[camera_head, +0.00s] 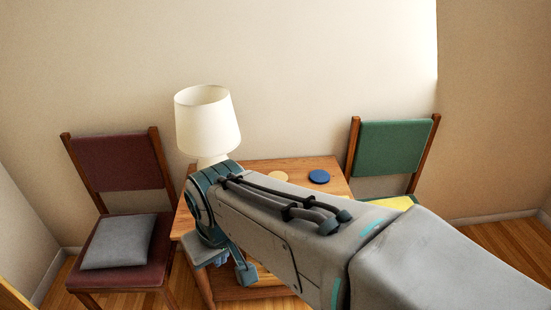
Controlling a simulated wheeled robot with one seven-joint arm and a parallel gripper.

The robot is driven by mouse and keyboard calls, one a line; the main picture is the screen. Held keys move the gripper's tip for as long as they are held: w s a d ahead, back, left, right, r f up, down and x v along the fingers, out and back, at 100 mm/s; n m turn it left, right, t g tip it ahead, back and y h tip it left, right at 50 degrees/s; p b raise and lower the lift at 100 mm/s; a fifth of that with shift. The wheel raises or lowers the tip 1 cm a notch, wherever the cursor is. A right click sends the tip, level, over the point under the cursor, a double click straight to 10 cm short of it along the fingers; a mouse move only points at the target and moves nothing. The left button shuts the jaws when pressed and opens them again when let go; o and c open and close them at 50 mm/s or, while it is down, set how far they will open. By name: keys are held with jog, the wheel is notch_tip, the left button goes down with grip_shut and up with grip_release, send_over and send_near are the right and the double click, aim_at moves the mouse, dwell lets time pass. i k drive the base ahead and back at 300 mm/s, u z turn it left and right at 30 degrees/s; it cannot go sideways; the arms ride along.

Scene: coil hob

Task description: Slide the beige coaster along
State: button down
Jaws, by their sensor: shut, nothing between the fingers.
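The beige coaster (277,176) is a small, flat round disc lying on the wooden side table (259,167). It is just behind the upper edge of my arm in the picture, and its near rim may be partly covered. My arm reaches in from the lower right and crosses in front of the table. Its bent joint is at the table's left side, below the lamp.
A dark blue disc (319,176) lies right of the coaster. A white lamp (207,122) stands at the table's back left. A maroon chair (117,163) with a grey cushion (118,241) is left; a green chair (395,148) is right. The wall is close behind.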

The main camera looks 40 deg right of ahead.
aim_at(280, 174)
jog(key=z, duration=1.1)
jog(key=i, duration=1)
